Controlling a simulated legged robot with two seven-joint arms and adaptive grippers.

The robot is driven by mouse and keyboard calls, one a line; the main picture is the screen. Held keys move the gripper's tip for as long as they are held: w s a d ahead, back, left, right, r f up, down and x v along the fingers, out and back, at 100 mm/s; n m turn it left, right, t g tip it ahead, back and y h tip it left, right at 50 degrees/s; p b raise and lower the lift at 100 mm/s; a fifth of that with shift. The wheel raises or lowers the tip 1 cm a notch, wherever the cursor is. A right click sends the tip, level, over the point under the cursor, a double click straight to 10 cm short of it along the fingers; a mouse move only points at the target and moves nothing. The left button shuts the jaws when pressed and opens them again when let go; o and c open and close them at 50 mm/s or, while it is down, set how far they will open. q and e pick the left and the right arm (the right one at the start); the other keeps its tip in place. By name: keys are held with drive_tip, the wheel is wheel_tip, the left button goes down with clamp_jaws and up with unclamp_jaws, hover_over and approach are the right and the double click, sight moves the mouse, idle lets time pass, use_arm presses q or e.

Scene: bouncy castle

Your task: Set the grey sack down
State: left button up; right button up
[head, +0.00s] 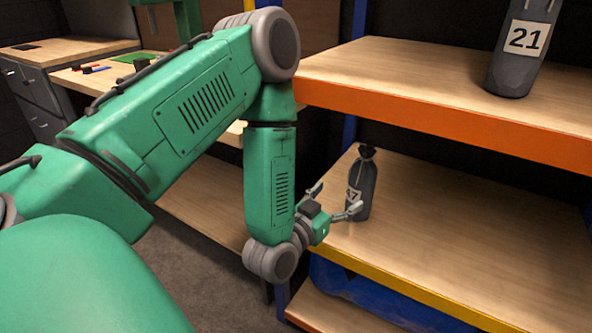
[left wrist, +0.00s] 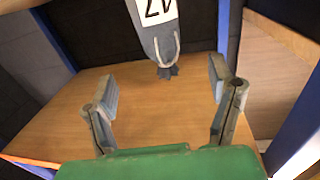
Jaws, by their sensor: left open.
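The grey sack (head: 363,183) stands upright on the lower shelf (head: 450,235), near its left end. My right gripper is in neither view.
An upper shelf with an orange edge (head: 440,118) overhangs the lower one and bears another dark sack labelled 21 (head: 522,50). A blue upright (head: 348,130) stands behind the sack's left side. The lower shelf is clear to the right. A workbench (head: 105,75) stands at the back left.

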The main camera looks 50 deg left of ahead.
use_arm(q)
drive_tip(key=s+d+f+m+g+h, duration=0.15)
drive_tip(key=s+d+f+g, duration=0.3)
drive_tip(key=f, duration=0.55)
drive_tip(key=s+f+g, duration=0.6)
drive_tip(key=s, duration=0.5)
drive_tip(key=s+d+f+g, duration=0.1)
drive_tip(key=s+f+g, duration=0.4)
drive_tip(key=s, duration=0.7)
drive_tip(key=shift+s+f+g, duration=0.3)
drive_tip(key=shift+f+g, duration=0.05)
drive_tip(key=shift+g, duration=0.6)
